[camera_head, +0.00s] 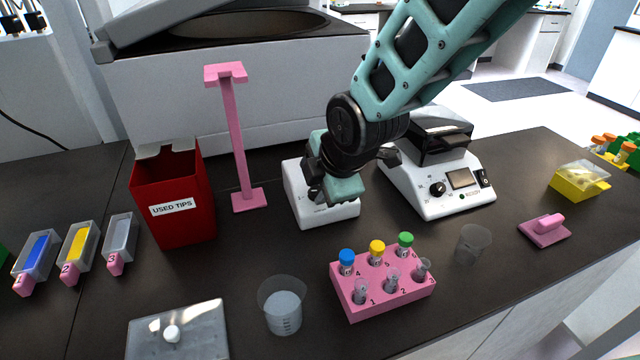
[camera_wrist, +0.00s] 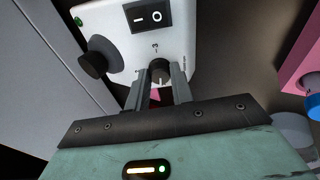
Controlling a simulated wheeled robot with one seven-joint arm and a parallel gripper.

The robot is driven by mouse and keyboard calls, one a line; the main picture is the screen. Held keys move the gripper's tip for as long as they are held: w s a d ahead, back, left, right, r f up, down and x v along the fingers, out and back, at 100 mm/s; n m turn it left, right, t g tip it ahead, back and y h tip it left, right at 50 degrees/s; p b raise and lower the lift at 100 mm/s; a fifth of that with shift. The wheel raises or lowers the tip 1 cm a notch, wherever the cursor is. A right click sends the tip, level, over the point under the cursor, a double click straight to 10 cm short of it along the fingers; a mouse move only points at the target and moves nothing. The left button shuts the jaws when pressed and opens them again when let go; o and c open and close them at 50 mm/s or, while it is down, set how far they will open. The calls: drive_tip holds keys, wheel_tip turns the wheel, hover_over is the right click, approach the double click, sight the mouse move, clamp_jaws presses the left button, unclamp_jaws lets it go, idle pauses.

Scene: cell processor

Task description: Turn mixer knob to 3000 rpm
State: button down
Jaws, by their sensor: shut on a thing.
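The mixer (camera_head: 296,205) is a small white box on the dark bench, mostly covered by my gripper (camera_head: 328,190) in the head view. In the wrist view the mixer (camera_wrist: 120,22) shows a black rocker switch (camera_wrist: 147,15) and a black round part (camera_wrist: 96,60) at its left side. My gripper (camera_wrist: 161,85) has its two fingers on either side of a small black knob (camera_wrist: 160,68) on the mixer's face and is shut on it. A small pink piece shows between the fingers below the knob.
A white device (camera_head: 425,203) with a dial and display stands right of the mixer. A pink stand (camera_head: 238,140) and a red used-tips bin (camera_head: 165,220) are to the left. A pink tube rack (camera_head: 385,300) and a beaker (camera_head: 283,310) are in front.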

drive_tip(key=m+p, duration=0.1)
drive_tip(key=m, duration=0.3)
drive_tip(key=shift+s+m+t, duration=0.1)
drive_tip(key=shift+m+t, duration=0.2)
drive_tip(key=m+p, duration=0.2)
drive_tip(key=m, duration=0.2)
drive_tip(key=shift+m, duration=0.3)
drive_tip(key=m+t+p, duration=0.1)
drive_tip(key=m+p, duration=0.1)
drive_tip(key=m, duration=0.2)
drive_tip(key=shift+s+m+p, duration=0.1)
drive_tip(key=shift+m+p, duration=0.2)
drive_tip(key=shift+p, duration=0.1)
drive_tip(key=m+h+p, duration=0.1)
drive_tip(key=m+p, duration=0.1)
drive_tip(key=m, duration=0.2)
drive_tip(key=shift+a+m, duration=0.1)
drive_tip(key=shift+m, duration=0.2)
drive_tip(key=m+p, duration=0.1)
drive_tip(key=m, duration=0.3)
drive_tip(key=shift+p, duration=0.4)
drive_tip(key=m+h+p, duration=0.1)
drive_tip(key=m, duration=0.3)
drive_tip(key=shift+a+p, duration=0.1)
drive_tip(key=shift+p, duration=0.25)
drive_tip(key=m+p, duration=0.1)
drive_tip(key=m, duration=0.4)
drive_tip(key=shift+a+m+h+p, duration=0.1)
drive_tip(key=shift+m+h+p, duration=0.2)
drive_tip(key=shift+m, duration=1.5)
